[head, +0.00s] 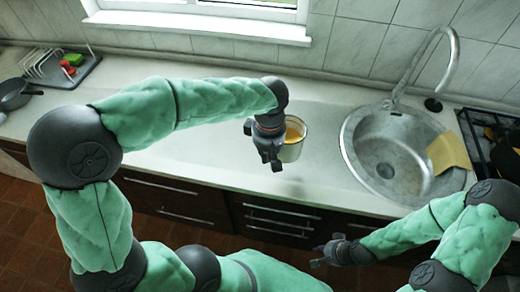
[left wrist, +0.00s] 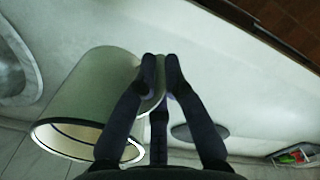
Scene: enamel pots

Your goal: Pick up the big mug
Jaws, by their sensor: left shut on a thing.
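The big mug (head: 292,147) is pale with a dark rim and a yellow-orange inside. In the head view it is just right of my left gripper (head: 268,158), which partly covers it. In the left wrist view the mug (left wrist: 92,92) is large, with its dark-rimmed mouth toward the bottom of the picture. There my left gripper (left wrist: 161,62) is shut on its handle, at the side of the body. I cannot tell whether the mug's base touches the counter. My right gripper (head: 318,257) is empty and open, low in front of the drawers.
A round steel sink (head: 357,160) with a tall faucet (head: 452,50) and a yellow cloth (head: 448,152) lies to the right. A stove (head: 480,130) is beyond it. The counter (head: 190,150) between is mostly clear.

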